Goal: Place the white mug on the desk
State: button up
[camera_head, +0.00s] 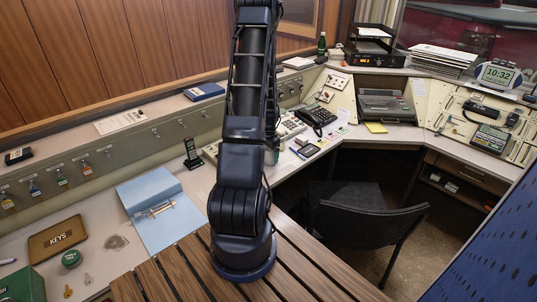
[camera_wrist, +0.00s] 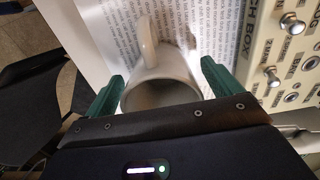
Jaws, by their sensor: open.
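The white mug (camera_wrist: 166,68) shows in the wrist view, its handle pointing toward the top of the picture and its opening facing the camera. It is over a printed sheet (camera_wrist: 105,28), and I cannot tell whether it touches the sheet. My gripper (camera_wrist: 161,76) is open, with one green finger on each side of the mug. I cannot tell whether either finger touches it. In the head view my arm hides the mug and most of the gripper. The desk (camera_head: 185,190) runs along the left and back.
A switch panel (camera_wrist: 287,60) stands close on the right in the wrist view. In the head view, a telephone (camera_head: 318,118) and a handset (camera_head: 192,154) stand on the desk. An open blue folder (camera_head: 180,222) lies at left. A dark chair (camera_head: 365,222) stands at right.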

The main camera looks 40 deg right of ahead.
notch_tip(320, 180, up, 12)
jog(key=r, duration=0.1)
jog(key=w+a+r+n+t, duration=0.25)
jog(key=a+r+n, duration=0.55)
jog(key=a+r, duration=1.3)
jog(key=s+a+r+n+t, duration=0.1)
jog(key=s+a+r+n, duration=0.2)
jog(key=a, duration=0.7)
jog(key=s+a+r+n+t, duration=0.1)
jog(key=s+a+r+n, duration=0.3)
jog(key=s+a+n, duration=0.3)
jog(key=s+a, duration=0.4)
jog(key=shift+s+a+r, duration=0.2)
jog(key=shift+s+r, duration=0.05)
jog(key=shift+s, duration=0.05)
